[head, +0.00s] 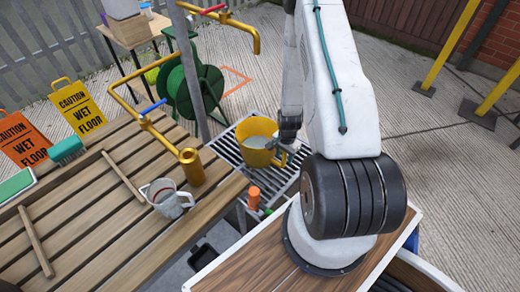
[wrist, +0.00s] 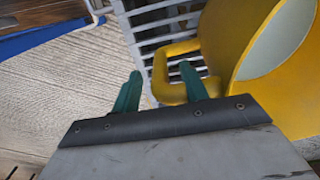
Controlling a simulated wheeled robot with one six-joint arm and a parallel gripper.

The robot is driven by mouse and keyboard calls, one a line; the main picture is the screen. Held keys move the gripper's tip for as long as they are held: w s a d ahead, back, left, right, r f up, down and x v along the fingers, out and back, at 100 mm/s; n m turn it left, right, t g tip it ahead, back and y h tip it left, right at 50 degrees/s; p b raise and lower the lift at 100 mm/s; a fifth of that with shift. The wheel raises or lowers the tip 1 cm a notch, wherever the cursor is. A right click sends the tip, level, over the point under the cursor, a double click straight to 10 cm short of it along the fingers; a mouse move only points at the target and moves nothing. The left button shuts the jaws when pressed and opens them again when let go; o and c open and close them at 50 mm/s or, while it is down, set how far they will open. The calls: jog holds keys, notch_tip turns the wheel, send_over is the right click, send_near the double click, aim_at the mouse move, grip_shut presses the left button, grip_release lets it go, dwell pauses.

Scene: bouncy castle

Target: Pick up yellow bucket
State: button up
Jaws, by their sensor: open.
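The yellow bucket (head: 254,152) stands upright on a grey slatted rack, with pale liquid inside. In the wrist view the bucket (wrist: 222,40) fills the upper right, and its looped side handle (wrist: 178,47) points left. My gripper (head: 289,132) is at the bucket's right side in the head view, partly hiding its rim. In the wrist view my gripper (wrist: 160,71) is open, with two green fingers apart. The handle's outer bar shows between the fingers, and the right finger overlaps the loop. I cannot tell the depth between fingers and handle.
The slatted rack (head: 224,149) adjoins a wooden slatted table (head: 90,215).

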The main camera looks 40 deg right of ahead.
jog(key=shift+f, duration=0.35)
grip_shut()
jog(key=shift+w, duration=0.1)
dwell(1.1)
